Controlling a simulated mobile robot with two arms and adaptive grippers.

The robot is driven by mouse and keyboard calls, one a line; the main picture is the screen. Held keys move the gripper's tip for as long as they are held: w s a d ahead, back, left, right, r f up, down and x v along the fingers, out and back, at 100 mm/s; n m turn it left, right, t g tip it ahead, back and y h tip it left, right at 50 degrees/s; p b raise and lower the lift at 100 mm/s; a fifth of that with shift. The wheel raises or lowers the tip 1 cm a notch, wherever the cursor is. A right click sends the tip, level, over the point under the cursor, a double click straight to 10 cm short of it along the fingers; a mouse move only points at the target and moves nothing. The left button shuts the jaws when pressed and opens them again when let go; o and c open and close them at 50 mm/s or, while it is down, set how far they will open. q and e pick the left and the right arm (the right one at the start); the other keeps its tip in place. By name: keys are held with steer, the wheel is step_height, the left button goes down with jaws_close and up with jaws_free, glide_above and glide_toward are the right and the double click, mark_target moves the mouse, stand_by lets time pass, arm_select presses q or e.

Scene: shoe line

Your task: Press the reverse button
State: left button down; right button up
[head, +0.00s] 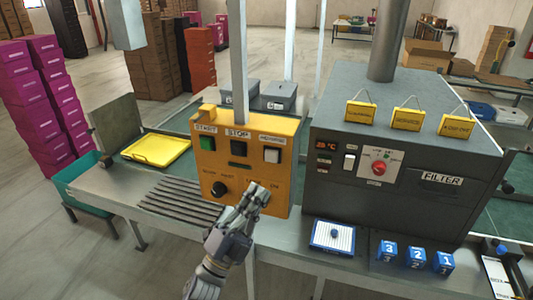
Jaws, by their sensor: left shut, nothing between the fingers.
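The orange control box (223,178) stands on the grey line, with a green START button (207,143), a black STOP button (238,148) and a white button (271,156) at the right. The label above the white button seems to read REVERSE. My left gripper (259,191) is shut and empty. It shows in front of the lower right part of the box, below the white button and apart from it in the picture. It hides part of the lower right controls. Whether its fingers touch the panel I cannot tell. My right gripper is not in view.
A black knob (219,189) sits at the box's lower left. A grey machine marked FILTER (405,165) stands close on the right. A blue and white device (332,237) and blue numbered blocks (415,257) lie before it. A yellow tray (157,150) is at the left.

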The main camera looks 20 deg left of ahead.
mark_target(271, 156)
arm_select(q)
steer(key=shift+s+r+m+h, duration=0.25)
steer(key=shift+r+m+h, duration=0.2)
steer(key=shift+r, duration=0.25)
steer(key=w+b, duration=0.3)
steer(key=w, duration=0.6)
steer(key=shift+d, duration=0.2)
stand_by(1.0)
